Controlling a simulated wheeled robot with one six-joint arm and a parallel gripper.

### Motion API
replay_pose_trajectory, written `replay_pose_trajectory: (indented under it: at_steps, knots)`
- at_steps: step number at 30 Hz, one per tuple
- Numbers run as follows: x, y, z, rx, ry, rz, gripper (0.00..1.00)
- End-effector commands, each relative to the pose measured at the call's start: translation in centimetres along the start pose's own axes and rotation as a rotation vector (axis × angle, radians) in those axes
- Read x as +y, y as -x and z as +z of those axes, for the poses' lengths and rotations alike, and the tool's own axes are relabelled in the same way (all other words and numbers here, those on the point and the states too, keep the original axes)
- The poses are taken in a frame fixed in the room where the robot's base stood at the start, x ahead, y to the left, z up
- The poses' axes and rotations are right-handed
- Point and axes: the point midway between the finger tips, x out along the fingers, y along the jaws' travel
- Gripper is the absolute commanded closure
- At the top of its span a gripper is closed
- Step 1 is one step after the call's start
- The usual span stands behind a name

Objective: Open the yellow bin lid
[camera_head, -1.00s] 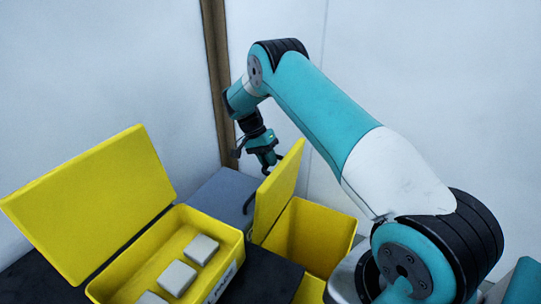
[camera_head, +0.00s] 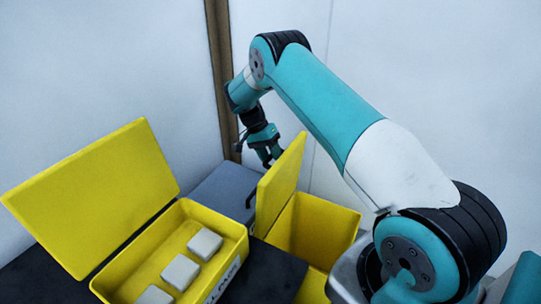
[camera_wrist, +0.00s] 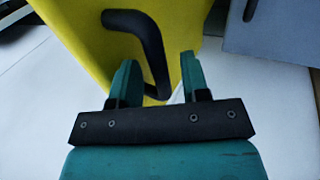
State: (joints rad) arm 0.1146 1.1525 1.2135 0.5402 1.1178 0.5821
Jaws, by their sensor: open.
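The yellow bin (camera_head: 322,228) stands right of centre in the head view, its inside open to view. Its lid (camera_head: 280,185) is raised, standing nearly upright along the bin's left side. A black bar handle (camera_wrist: 148,38) is on the lid's outer face in the wrist view. My gripper (camera_head: 268,158) is beside the upper part of the lid, on its outer side. In the wrist view my gripper (camera_wrist: 158,78) is open, its two green fingers pointing at the lid. The handle's lower end shows in the gap between them; I cannot tell whether they touch it.
A second yellow box (camera_head: 225,238) with its lid (camera_head: 95,195) open stands at left on a dark surface and holds white blocks (camera_head: 205,244). A grey box (camera_head: 215,190) is behind. White walls and a brown post (camera_head: 222,80) close the back.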

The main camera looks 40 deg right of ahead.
Motion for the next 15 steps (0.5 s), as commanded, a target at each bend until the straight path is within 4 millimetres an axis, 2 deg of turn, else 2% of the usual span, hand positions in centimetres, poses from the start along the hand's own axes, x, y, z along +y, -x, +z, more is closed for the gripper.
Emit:
replay_pose_trajectory:
  at_steps: [9, 15]
  knots:
    - [0.0, 5.3, 0.0, 0.001, -0.002, -0.003, 0.58]
    - [0.0, 7.0, 0.0, 0.000, -0.002, 0.001, 0.58]
